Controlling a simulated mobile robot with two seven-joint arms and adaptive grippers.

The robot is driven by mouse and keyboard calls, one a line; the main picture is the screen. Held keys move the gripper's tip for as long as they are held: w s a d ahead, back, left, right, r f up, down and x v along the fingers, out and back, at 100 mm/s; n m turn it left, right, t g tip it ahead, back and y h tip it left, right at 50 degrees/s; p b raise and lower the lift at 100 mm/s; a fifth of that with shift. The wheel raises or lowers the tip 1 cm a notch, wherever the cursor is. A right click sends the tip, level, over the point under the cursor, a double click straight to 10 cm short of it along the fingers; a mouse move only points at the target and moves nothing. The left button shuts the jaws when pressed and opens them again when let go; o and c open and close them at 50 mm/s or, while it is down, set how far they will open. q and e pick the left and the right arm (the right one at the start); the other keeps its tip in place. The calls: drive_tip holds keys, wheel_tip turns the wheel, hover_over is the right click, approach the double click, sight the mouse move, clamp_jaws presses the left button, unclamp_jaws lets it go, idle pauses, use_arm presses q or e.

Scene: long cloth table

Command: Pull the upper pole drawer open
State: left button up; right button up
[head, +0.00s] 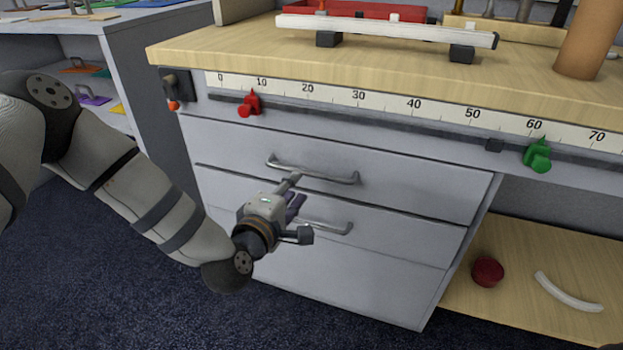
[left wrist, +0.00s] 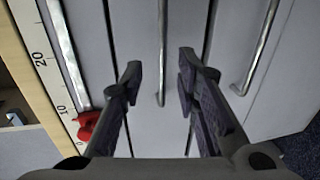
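The upper drawer (head: 400,180) is a grey front under the worktop and looks shut. Its metal bar handle (head: 315,175) runs across it. My left gripper (head: 298,206) is in front of the drawers, close to this handle and partly over the lower handle (head: 330,226). In the left wrist view, my left gripper (left wrist: 160,65) is open. The upper handle (left wrist: 162,50) shows between its two fingers, apart from both. The lower handle (left wrist: 262,50) is to the right, outside the fingers. How deep the handle lies between the fingers is unclear. My right gripper is not in view.
Above the drawers, a numbered scale (head: 335,94) and rail carry a red slider (head: 250,104) and a green slider (head: 538,155). The wooden worktop (head: 215,52) overhangs. An open shelf (head: 510,315) at lower right holds a red round object (head: 487,272). Carpet is in front.

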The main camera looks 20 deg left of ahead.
sight(307, 175)
use_arm(q)
drive_tip(key=w, duration=0.3)
drive_tip(key=w+f+b, duration=0.1)
drive_tip(key=w, duration=0.1)
drive_tip(key=w+f, duration=0.1)
drive_tip(key=w, duration=0.2)
drive_tip(key=shift+w+d+b, duration=0.15)
drive_tip(key=shift+w+b, duration=0.2)
drive_tip(key=shift+b, duration=0.05)
clamp_jaws()
